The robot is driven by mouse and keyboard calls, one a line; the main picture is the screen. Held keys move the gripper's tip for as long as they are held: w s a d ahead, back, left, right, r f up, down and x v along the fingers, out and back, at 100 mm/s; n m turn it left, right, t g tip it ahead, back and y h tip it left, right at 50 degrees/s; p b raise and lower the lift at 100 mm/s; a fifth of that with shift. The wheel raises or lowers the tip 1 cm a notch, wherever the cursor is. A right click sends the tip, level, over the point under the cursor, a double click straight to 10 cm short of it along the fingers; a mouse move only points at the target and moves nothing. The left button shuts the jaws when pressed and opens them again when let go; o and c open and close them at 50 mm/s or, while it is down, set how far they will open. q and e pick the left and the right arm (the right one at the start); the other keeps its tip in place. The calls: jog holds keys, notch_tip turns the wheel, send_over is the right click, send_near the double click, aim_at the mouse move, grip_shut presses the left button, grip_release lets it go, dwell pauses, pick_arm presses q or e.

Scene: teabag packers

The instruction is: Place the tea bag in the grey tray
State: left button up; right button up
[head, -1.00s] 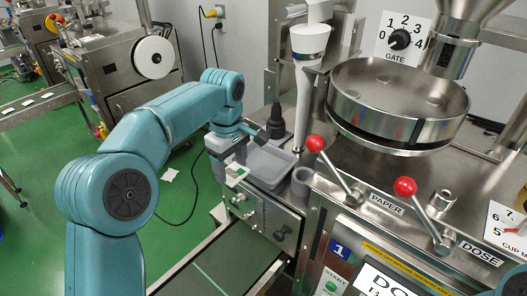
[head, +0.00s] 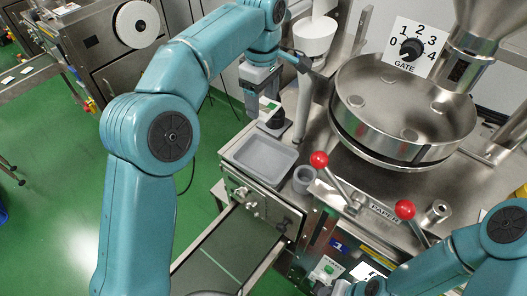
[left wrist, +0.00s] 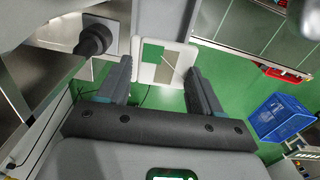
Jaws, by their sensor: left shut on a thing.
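The grey tray (head: 262,160) sits on the machine's metal top in the head view, left of the small grey cup. It looks empty. My left gripper (head: 268,98) is above the tray's far edge and shut on the tea bag (head: 270,104), a small white packet with a green label. In the left wrist view the tea bag (left wrist: 173,58) is between the two fingers (left wrist: 160,72), with its green and beige faces showing. My right arm (head: 460,245) enters at the lower right of the head view; its gripper is not visible.
A small grey cup (head: 304,178) stands right of the tray. Red-knobbed levers (head: 319,159) and a round metal pan (head: 405,110) are further right. A white funnel (head: 314,36) is behind. A dark conveyor (head: 232,250) runs below the tray. A blue crate (left wrist: 278,117) is on the floor.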

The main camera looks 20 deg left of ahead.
pick_arm(q)
notch_tip(320, 180, down, 6)
jog(key=s+b, duration=0.1)
send_over(262, 162)
notch_tip(262, 162, down, 8)
jog(key=shift+w+d+f, duration=0.1)
jog(key=shift+f+p, duration=0.3)
jog(key=shift+f, duration=0.05)
notch_tip(262, 162, down, 5)
jog(key=shift+w+r+p, duration=0.15)
jog(key=shift+r+p, duration=0.05)
jog(key=shift+p, duration=0.1)
pick_arm(e)
jog(key=shift+s+d+r, duration=0.1)
jog(key=shift+s+r, duration=0.05)
jog(key=shift+s, duration=0.2)
pick_arm(q)
jog(key=shift+s, duration=0.2)
